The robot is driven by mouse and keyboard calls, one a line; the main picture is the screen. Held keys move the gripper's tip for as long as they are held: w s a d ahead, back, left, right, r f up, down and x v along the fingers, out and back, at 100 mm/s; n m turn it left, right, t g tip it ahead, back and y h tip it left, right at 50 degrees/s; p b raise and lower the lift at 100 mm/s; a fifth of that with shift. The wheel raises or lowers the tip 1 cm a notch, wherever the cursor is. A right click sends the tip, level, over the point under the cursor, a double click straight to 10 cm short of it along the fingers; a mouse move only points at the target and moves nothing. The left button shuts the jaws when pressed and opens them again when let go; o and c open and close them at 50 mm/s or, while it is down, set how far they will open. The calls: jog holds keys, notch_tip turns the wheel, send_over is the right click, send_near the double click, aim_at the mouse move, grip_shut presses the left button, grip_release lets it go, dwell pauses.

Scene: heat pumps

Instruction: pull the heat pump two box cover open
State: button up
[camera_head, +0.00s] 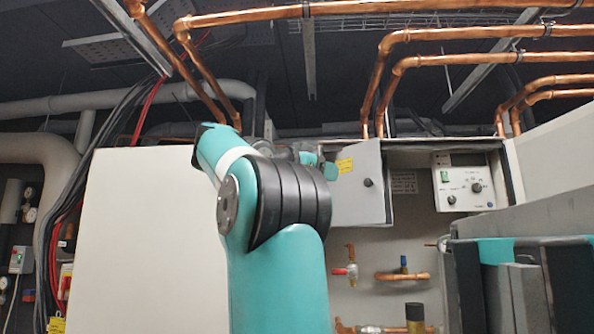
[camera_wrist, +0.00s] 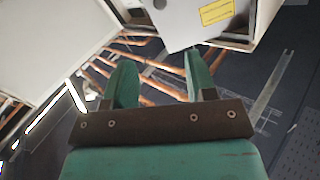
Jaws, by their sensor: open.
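The box cover (camera_head: 357,202) is a light grey panel with a yellow label and a dark round knob (camera_head: 368,182) near its right edge. It appears to stand out at an angle from the heat pump box, whose inside with a control panel (camera_head: 463,184) shows to its right. The cover also shows at the top of the wrist view (camera_wrist: 190,28). My gripper (camera_wrist: 158,60) is open, with two green fingers apart and nothing seen between them. The cover lies just beyond the fingertips; contact cannot be told. In the head view my arm partly hides the gripper.
A large white panel (camera_head: 150,240) stands left of my arm. Copper pipes (camera_head: 440,62) run overhead. A grey structure at the lower right limits room there.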

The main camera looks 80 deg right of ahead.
jog(key=shift+a, duration=0.1)
jog(key=shift+f, duration=0.1)
jog(key=n+h+b, duration=0.5)
jog(key=n, duration=0.3)
send_near(366, 183)
jog(key=shift+m+g, duration=0.3)
jog(key=p+x, duration=0.8)
jog(key=p, duration=0.3)
jog(key=shift+s+d+p, duration=0.2)
jog(key=shift+d+p, duration=0.15)
jog(key=shift+d, duration=0.1)
grip_shut()
